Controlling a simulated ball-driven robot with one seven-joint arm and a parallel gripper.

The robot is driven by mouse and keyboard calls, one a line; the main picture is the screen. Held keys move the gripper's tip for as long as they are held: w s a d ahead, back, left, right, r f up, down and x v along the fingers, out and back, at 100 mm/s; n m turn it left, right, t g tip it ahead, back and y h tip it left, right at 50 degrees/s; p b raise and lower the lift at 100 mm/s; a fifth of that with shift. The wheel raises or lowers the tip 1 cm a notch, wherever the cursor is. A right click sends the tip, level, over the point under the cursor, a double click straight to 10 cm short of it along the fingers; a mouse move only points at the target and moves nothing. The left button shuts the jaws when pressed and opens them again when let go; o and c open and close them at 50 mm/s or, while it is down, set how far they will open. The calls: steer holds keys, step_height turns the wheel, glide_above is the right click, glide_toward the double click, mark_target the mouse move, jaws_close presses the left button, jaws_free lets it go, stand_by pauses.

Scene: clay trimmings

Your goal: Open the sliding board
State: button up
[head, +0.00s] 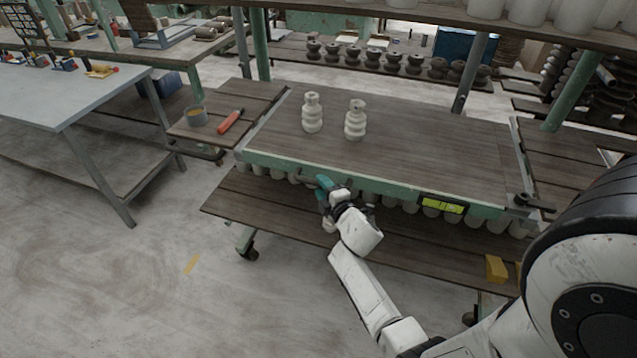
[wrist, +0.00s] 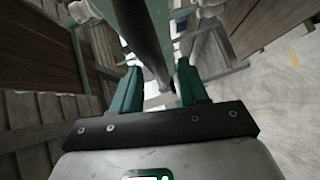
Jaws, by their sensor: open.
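A wide wooden board (head: 420,136) with a green front edge lies on the wheeled rack; I take it to be the sliding board. Two white ribbed clay pieces stand on it, a left one (head: 312,113) and a right one (head: 355,121). My gripper (head: 322,184), with teal fingers, is at the front edge, left of the middle, beside a dark handle bar (head: 307,179). In the wrist view my gripper (wrist: 157,82) is open, and a dark bar (wrist: 141,38) runs between its fingers. Whether the fingers touch it I cannot tell.
A lower wooden shelf (head: 270,205) juts out below the board, with white pieces under the edge. A yellow-green display (head: 442,205) sits on the front edge. The floor (head: 110,280) at front left is clear.

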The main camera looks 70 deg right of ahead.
steer(key=shift+x, duration=1.3)
jaws_close()
